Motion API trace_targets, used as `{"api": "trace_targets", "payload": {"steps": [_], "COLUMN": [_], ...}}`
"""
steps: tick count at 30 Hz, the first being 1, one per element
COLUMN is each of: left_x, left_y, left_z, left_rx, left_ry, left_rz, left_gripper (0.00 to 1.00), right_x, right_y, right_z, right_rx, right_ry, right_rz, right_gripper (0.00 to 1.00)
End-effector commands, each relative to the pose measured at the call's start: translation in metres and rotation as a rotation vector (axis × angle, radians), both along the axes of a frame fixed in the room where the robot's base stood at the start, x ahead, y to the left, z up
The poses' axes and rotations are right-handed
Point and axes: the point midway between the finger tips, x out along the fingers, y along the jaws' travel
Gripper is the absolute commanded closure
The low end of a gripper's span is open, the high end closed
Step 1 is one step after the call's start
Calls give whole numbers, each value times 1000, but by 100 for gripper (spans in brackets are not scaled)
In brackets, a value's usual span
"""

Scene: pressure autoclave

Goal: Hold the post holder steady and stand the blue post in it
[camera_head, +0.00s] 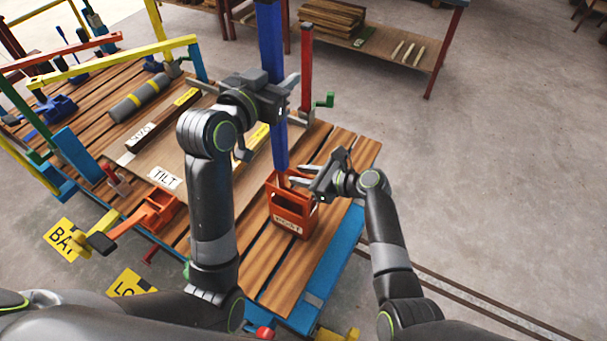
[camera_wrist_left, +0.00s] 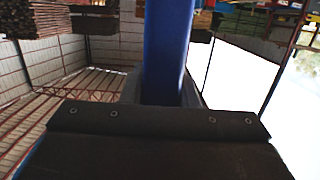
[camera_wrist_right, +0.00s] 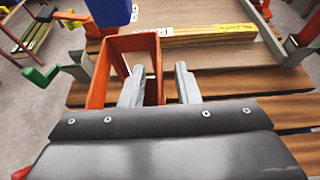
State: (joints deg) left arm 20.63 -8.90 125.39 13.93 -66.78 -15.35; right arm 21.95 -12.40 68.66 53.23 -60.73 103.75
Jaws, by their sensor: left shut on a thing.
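The blue post (camera_head: 272,50) stands near upright, with my left gripper (camera_head: 284,98) shut on it partway up. It also fills the middle of the left wrist view (camera_wrist_left: 168,50). The orange post holder (camera_head: 291,222), an open-topped box labelled POST, stands on the slatted table. The post's lower end shows at the holder's far side in the right wrist view (camera_wrist_right: 110,10); whether it is over the opening is unclear. My right gripper (camera_head: 302,183) is open at the holder. In the right wrist view its fingers (camera_wrist_right: 160,86) lie either side of the holder's near right wall, with gaps.
A red post (camera_head: 306,70) with a green handle (camera_head: 325,100) rises behind the holder. A board with a TILT label (camera_head: 165,177) and a grey cylinder (camera_head: 140,98) lie to the left. The table's blue edge (camera_head: 335,262) is close on the right, with open floor beyond.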

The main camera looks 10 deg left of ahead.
Motion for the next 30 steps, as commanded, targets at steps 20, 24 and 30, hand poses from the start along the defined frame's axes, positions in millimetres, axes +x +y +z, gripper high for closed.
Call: {"api": "trace_targets", "payload": {"steps": [20,24,30], "left_x": [0,0,0], "left_y": [0,0,0], "left_z": [1,1,1], "left_rx": [-2,-2,-2], "left_ry": [-4,-4,-4], "left_rz": [0,0,0], "left_gripper": [100,100,100], "right_x": [0,0,0], "right_y": [0,0,0], "right_z": [0,0,0], "right_rx": [0,0,0], "right_ry": [0,0,0], "right_rz": [0,0,0], "right_gripper": [100,100,100]}}
